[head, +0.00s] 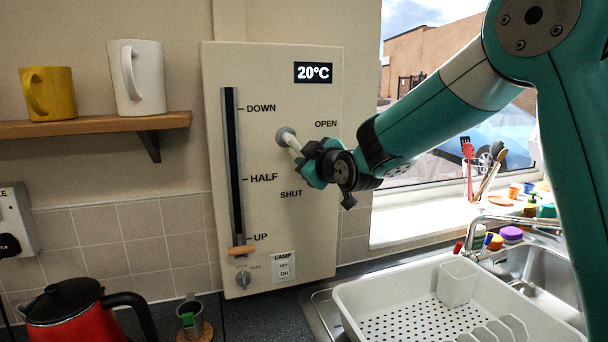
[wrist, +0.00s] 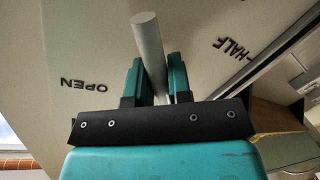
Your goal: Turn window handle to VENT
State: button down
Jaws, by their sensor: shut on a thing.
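The window handle (head: 293,143) is a pale grey bar on a round boss, on a cream wall panel (head: 262,75). It slants down and to the right from the boss, between the printed OPEN (head: 326,124) and SHUT (head: 291,195) marks. My gripper (head: 310,167) is shut on the handle's outer part. In the wrist view the grey bar (wrist: 147,36) runs between the two green fingers of my gripper (wrist: 156,80). I see no VENT mark; my gripper and arm cover part of the panel between OPEN and SHUT.
A slider (head: 241,250) sits at UP, left of the handle, with a lamp switch (head: 284,268) and a knob (head: 243,280) low on the panel. A white dish rack (head: 350,300) and sink (head: 545,275) are below right. A red kettle (head: 65,305) stands lower left.

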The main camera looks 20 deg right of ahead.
jog(key=shift+d+r+n+b, duration=0.2)
jog(key=shift+n+b, duration=0.1)
jog(key=shift+n, duration=0.2)
jog(key=c, duration=1.1)
grip_release()
jog(key=s+b, duration=0.2)
jog(key=s, duration=0.3)
jog(key=s+d+r+b, duration=0.1)
jog(key=s, duration=0.5)
jog(key=s+d+r+b, duration=0.1)
jog(key=s+b, duration=0.1)
jog(key=s, duration=0.4)
jog(key=shift+d+r+b, duration=0.2)
jog(key=shift+b, duration=0.15)
